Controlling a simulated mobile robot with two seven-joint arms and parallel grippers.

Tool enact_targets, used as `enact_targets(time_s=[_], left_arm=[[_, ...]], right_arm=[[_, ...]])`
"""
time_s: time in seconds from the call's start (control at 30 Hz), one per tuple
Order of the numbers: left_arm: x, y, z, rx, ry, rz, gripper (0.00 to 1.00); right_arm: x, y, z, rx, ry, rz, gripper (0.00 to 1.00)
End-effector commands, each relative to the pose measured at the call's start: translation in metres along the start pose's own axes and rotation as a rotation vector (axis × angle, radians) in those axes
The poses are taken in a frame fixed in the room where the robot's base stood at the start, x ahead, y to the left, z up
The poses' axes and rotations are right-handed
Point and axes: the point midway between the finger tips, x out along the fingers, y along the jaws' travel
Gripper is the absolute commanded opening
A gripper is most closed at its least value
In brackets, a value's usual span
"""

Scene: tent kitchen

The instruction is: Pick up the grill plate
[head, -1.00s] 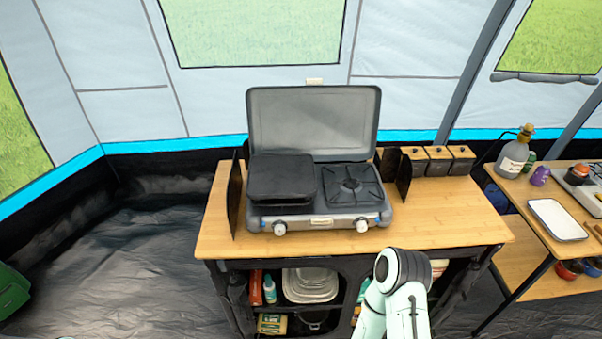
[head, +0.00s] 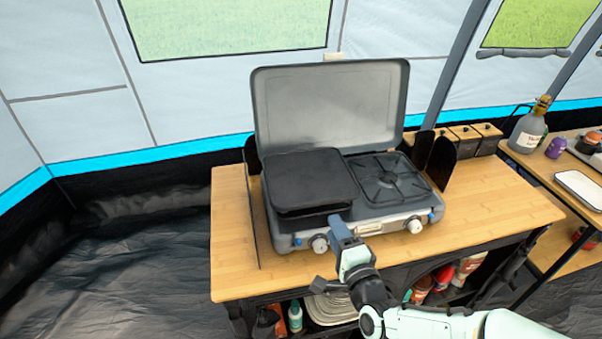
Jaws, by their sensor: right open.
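The grill plate (head: 308,178) is a flat black square plate on the left burner of the camping stove (head: 378,221). The stove's grey lid stands open behind it. My right gripper (head: 330,250) is in front of the stove's front edge, just below the plate's near right corner. One dark blue finger points up near that corner, and the other finger is lower left. The gripper is open and I see nothing between the fingers. I cannot tell whether a finger touches the plate. My left gripper is not in view.
The stove stands on a wooden table (head: 232,240) with clear room left and right. A black wind panel (head: 442,160) and several wood-topped containers (head: 488,138) are to the right. Knobs (head: 320,243) line the stove front. A shelf with bottles and dishes is below.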

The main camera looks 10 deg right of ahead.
Motion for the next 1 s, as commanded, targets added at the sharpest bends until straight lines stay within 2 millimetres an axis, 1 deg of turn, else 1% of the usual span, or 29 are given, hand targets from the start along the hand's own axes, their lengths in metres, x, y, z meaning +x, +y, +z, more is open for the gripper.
enact_targets(time_s=[0.1, 0.3, 0.4, 0.67, 0.9, 1.0], left_arm=[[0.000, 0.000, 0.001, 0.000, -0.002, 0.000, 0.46], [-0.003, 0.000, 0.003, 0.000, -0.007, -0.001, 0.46], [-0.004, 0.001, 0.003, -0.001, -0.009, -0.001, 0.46], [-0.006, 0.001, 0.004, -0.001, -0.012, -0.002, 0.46], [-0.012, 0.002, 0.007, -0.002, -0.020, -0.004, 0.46], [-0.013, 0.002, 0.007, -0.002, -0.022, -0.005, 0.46]], right_arm=[[0.013, -0.007, 0.001, 0.012, -0.001, -0.021, 0.43], [0.052, -0.008, 0.001, 0.014, -0.001, -0.019, 0.43], [0.068, -0.008, 0.001, 0.012, -0.001, -0.018, 0.43], [0.087, -0.007, 0.000, 0.011, 0.000, -0.016, 0.43], [0.122, -0.008, -0.002, 0.012, 0.000, -0.017, 0.43], [0.130, -0.008, -0.002, 0.010, -0.001, -0.016, 0.43]])
